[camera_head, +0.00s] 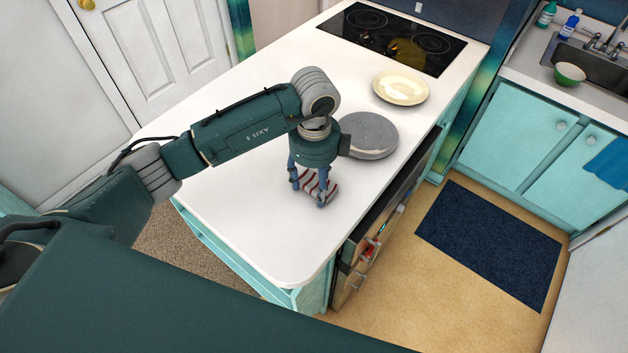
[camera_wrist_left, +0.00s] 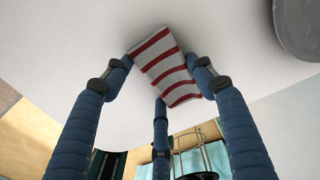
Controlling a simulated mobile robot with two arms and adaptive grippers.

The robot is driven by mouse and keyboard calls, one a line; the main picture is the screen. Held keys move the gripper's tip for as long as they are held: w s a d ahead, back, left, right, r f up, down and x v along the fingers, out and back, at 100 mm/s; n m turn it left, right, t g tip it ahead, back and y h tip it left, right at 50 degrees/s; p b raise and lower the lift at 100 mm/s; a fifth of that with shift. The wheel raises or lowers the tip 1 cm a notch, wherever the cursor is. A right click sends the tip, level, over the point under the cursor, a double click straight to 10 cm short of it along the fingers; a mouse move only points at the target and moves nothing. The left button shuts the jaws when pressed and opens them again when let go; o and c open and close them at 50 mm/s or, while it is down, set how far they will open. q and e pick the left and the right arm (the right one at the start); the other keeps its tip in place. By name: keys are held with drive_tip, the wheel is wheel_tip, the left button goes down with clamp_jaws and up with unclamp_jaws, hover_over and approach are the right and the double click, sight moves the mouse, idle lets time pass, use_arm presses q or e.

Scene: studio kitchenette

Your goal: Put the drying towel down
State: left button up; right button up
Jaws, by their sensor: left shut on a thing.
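The drying towel (camera_head: 318,184) is white with red stripes. It sits between the fingers of my left gripper (camera_head: 313,190), low over the white counter. The left wrist view also shows the striped towel (camera_wrist_left: 166,66), with the blue fingers of my left gripper (camera_wrist_left: 165,85) around it. The gripper is shut on the towel. I cannot tell whether the towel touches the counter. My right gripper is not in view.
A grey round plate (camera_head: 368,134) lies just behind and right of my left gripper. A cream plate (camera_head: 401,88) and a black cooktop (camera_head: 391,38) are farther back. The counter (camera_head: 265,235) is bare in front and left. An open drawer (camera_head: 372,245) is at the right edge.

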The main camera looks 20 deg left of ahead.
sight(314, 185)
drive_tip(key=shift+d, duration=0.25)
use_arm(q)
drive_tip(key=shift+f, duration=0.15)
drive_tip(key=o, duration=1)
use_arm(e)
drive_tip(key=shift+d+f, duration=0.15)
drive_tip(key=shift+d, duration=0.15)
use_arm(q)
drive_tip(key=shift+r, duration=0.5)
wheel_tip(314, 185, up, 11)
drive_tip(key=b, duration=0.3)
drive_tip(key=shift+r, duration=0.2)
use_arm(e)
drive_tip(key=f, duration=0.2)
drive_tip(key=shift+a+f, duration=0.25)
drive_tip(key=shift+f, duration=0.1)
